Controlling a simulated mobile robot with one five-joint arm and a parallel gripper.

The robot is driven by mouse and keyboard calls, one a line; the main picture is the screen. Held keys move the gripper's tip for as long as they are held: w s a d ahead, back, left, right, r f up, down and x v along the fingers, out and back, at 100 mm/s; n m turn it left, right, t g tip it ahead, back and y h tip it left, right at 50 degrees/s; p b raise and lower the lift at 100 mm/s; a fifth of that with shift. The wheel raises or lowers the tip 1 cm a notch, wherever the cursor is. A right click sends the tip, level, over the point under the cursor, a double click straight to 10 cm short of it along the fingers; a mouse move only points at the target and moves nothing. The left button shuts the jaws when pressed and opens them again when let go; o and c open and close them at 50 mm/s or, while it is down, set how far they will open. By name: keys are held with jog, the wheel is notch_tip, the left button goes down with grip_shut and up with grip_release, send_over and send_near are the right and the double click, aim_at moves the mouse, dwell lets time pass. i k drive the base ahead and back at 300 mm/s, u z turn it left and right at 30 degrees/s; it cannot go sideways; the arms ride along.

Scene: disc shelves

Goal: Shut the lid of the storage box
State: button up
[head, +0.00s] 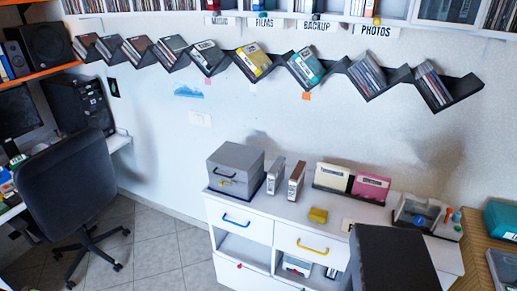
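A grey box (235,168) with a dark handle and a yellow handle on its front stands at the left end of the white cabinet top (300,215). Its top looks flat and closed. A clear-sided container (418,211) with small items stands at the right end of the cabinet top. A teal box (501,221) sits at the right edge, partly cut off. I cannot tell which of these is the storage box, and no raised lid shows clearly. My gripper is not in view.
A dark block (392,262) hides the cabinet's lower right. An office chair (66,182) is at left. Open tiled floor (150,250) lies between chair and cabinet. A zigzag disc shelf (275,62) spans the wall.

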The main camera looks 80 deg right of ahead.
aim_at(236, 160)
jog(key=z, duration=1.5)
jog(key=k, duration=0.15)
jog(key=z, duration=1.5)
jog(key=k, duration=0.6)
jog(key=u, duration=1.55)
jog(key=i, duration=1.05)
jog(key=z, duration=0.05)
